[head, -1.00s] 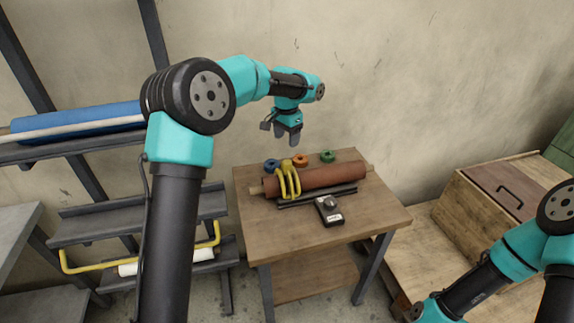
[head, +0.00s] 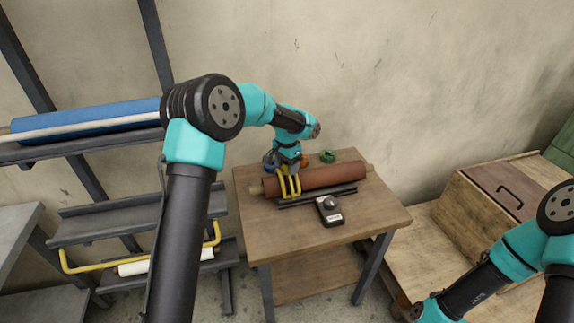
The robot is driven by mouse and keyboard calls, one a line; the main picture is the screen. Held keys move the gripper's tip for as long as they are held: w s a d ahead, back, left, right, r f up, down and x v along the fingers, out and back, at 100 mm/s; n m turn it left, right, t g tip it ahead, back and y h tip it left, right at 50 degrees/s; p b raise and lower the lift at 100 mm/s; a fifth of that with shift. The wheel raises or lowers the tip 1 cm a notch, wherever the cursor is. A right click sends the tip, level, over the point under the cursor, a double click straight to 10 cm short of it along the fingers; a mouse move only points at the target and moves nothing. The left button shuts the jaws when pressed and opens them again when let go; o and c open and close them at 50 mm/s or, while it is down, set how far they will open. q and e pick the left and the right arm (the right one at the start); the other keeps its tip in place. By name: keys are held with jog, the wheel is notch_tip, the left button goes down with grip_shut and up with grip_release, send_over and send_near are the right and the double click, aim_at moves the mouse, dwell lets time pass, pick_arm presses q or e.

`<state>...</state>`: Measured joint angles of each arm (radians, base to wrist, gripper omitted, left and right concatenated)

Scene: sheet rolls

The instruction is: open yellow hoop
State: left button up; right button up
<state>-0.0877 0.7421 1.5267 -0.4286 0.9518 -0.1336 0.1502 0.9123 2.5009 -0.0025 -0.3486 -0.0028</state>
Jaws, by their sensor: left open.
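The yellow hoop (head: 284,189) sits around the left part of a reddish-brown sheet roll (head: 328,176) on a wooden table. My left gripper (head: 288,169) is open, pointing down just above the top of the hoop. Its fingertips overlap the hoop's upper part in the head view; I cannot tell whether they touch it. My right arm (head: 480,283) shows at the lower right, but its gripper is out of view.
The wooden table (head: 262,230) also holds a black device (head: 329,210) in front of the roll. A green ring (head: 328,156), an orange ring (head: 304,161) and a blue ring (head: 269,163) lie behind it. A rack with a blue roll (head: 85,117) stands left.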

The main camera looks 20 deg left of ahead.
pick_arm(q)
grip_shut()
dwell(0.5)
jog(key=shift+w, duration=0.1)
jog(key=shift+w+a+r+g+h, duration=0.35)
jog(key=shift+w+a+g+h, duration=0.1)
jog(key=shift+w+g, duration=0.2)
jog(key=shift+w+a+r+g+h, duration=0.3)
jog(key=shift+w+a+g+h, duration=0.15)
jog(key=shift+w+g, duration=0.2)
jog(key=shift+w+a+r+g+h, duration=0.2)
jog(key=shift+w+a+g+h, duration=0.5)
jog(key=shift+w+g, duration=0.3)
